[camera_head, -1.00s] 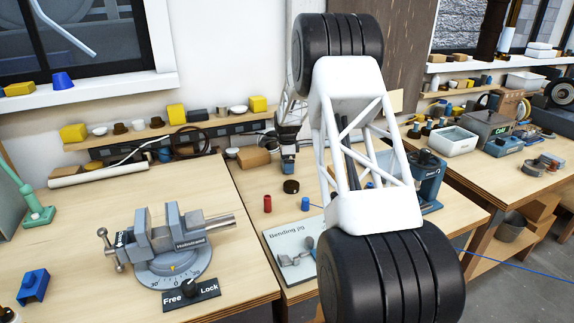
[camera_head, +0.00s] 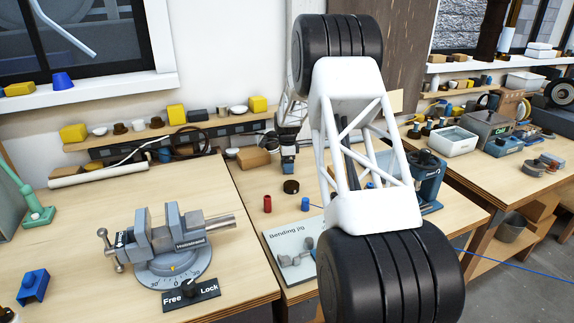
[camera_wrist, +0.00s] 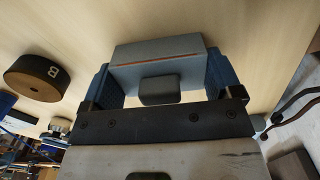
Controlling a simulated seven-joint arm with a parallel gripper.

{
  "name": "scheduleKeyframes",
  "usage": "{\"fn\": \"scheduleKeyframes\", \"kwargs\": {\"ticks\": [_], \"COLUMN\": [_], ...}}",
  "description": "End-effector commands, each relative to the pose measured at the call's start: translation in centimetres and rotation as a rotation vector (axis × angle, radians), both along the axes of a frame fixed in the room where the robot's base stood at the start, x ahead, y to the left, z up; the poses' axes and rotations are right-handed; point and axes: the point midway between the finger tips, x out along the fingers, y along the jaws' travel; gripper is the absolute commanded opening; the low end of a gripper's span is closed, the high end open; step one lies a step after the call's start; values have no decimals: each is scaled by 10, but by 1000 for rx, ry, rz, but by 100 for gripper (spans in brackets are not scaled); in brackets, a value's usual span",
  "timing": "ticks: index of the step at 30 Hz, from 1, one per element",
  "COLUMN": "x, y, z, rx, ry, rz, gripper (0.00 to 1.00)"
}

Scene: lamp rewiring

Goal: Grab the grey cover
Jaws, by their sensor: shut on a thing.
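The grey cover (camera_wrist: 158,52) is a blue-grey block with a thin brown line along it. In the wrist view it lies between the two blue fingers of my gripper (camera_wrist: 160,78), which are shut on it from both sides. In the head view my gripper (camera_head: 288,168) is small and far back, above the rear of the middle bench. The cover is hard to make out there. I cannot tell whether it touches the bench top.
A black disc marked B (camera_wrist: 35,77) lies beside the gripper; it also shows in the head view (camera_head: 291,186). A red cylinder (camera_head: 267,203), a blue one (camera_head: 305,204) and a bending jig (camera_head: 290,250) stand nearer. A vise (camera_head: 175,245) occupies the left bench.

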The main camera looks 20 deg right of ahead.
Motion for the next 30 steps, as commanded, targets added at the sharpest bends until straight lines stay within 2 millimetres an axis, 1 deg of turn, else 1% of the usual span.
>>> {"fn": "scheduleKeyframes", "kwargs": {"ticks": [6, 11, 14, 18, 23, 30], "x": [0, 0, 0, 0, -17, -50], "y": [0, 0, 0, 0, 4, 12], "z": [2, 10, 18, 37, 38, 41], "rx": [0, 0, 0, 0, 0, 0], "ry": [-1, -2, -2, -2, 0, -1], "rz": [0, 0, 0, 0, 0, 0], "gripper": [60, 60, 60, 60, 60, 60]}}
